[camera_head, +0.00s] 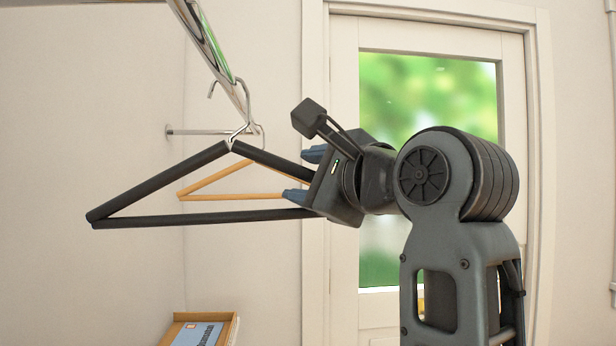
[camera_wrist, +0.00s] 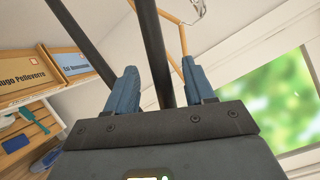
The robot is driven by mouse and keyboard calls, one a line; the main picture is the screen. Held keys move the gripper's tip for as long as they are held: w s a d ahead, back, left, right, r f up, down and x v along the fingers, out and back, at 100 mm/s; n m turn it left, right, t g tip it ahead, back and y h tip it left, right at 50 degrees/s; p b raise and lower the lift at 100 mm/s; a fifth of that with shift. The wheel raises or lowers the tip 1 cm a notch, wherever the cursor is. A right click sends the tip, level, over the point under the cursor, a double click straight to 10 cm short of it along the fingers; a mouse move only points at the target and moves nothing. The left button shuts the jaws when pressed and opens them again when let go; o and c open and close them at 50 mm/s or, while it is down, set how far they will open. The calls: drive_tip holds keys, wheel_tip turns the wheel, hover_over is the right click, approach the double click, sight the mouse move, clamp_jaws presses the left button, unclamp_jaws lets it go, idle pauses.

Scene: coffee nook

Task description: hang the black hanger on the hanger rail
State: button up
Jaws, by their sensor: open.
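The black hanger (camera_head: 160,183) is in the middle left of the head view, roughly level. Its metal hook (camera_head: 249,100) curves over the chrome hanger rail (camera_head: 222,68) in the picture; whether it bears on the rail I cannot tell. My gripper (camera_head: 305,175) is at the hanger's right end, with its blue fingers apart. In the wrist view, one black bar of the hanger (camera_wrist: 151,45) runs between the open fingers (camera_wrist: 160,78), with gaps on both sides. Another bar passes behind the left finger. The hanger's right corner is hidden by my gripper.
A wooden hanger (camera_head: 225,181) hangs behind the black one. A wall bracket (camera_head: 195,132) is behind the rail. A wooden box (camera_head: 207,318) is below. In the wrist view, labelled boxes (camera_wrist: 20,85) stand at left. A glazed door (camera_head: 425,80) is behind my arm.

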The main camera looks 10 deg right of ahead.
drive_tip(key=b+v, duration=0.2)
drive_tip(key=v, duration=0.6)
drive_tip(key=d+f+n+h, duration=0.3)
drive_tip(key=f, duration=1.4)
drive_tip(key=s+d+f+n+h, duration=0.1)
drive_tip(key=s+d+f+n, duration=0.25)
drive_tip(key=f, duration=0.45)
drive_tip(key=s+d+f+n+h, duration=0.1)
drive_tip(key=s+d+f+n, duration=0.1)
drive_tip(key=s+f, duration=0.5)
drive_tip(key=s+d+f+n+g+h, duration=0.1)
drive_tip(key=s+f+n, duration=0.2)
drive_tip(key=s+f, duration=0.3)
drive_tip(key=s+d+f+n+h, duration=0.1)
drive_tip(key=s+d+f+n, duration=0.1)
drive_tip(key=s+f, duration=0.4)
drive_tip(key=s+r+n, duration=0.1)
drive_tip(key=s+n, duration=0.4)
drive_tip(key=s, duration=1.1)
drive_tip(key=shift+s+d+g, duration=0.15)
drive_tip(key=shift+s+g, duration=0.1)
drive_tip(key=shift+g, duration=0.05)
drive_tip(key=shift+r, duration=0.1)
